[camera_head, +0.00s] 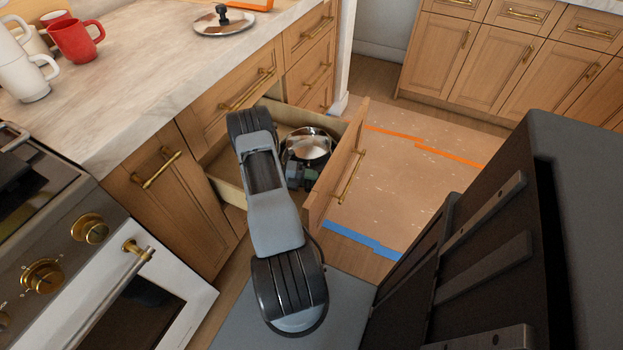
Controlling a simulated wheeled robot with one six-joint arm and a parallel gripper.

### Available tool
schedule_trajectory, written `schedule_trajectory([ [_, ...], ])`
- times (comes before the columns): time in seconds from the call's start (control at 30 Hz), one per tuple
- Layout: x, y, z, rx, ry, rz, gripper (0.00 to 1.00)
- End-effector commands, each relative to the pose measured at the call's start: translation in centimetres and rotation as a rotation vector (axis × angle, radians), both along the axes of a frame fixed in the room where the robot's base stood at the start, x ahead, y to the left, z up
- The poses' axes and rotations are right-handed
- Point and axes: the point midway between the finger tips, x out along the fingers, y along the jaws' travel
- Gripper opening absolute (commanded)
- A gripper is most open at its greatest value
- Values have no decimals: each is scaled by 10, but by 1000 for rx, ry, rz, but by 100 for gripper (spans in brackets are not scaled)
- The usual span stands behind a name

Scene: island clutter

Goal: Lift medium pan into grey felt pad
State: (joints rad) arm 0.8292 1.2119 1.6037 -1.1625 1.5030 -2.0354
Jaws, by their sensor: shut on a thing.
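The medium pan (308,145), shiny metal, is in the open drawer (355,130) under the marble counter. My gripper (297,176) is down in the drawer at the near side of the pan and appears shut on it. My arm hides part of the drawer and the fingertips, so the exact grip spot cannot be seen. I cannot tell whether the pan touches the drawer floor. No grey felt pad can be made out.
The counter (150,75) holds a red mug (75,40), white mugs (27,75) and a lid with a black knob (224,22). An oven (110,260) stands at lower left. Taped floor covering (430,170) lies right of the drawer.

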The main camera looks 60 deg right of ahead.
Motion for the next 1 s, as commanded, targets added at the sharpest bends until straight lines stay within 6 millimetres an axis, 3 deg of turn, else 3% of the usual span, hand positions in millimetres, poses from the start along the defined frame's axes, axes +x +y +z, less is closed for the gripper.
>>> schedule_trajectory([
  [0.97,0,-1,-8,-4,-2,0,0],
  [1.0,0,-1,-8,-3,-1,0,33],
])
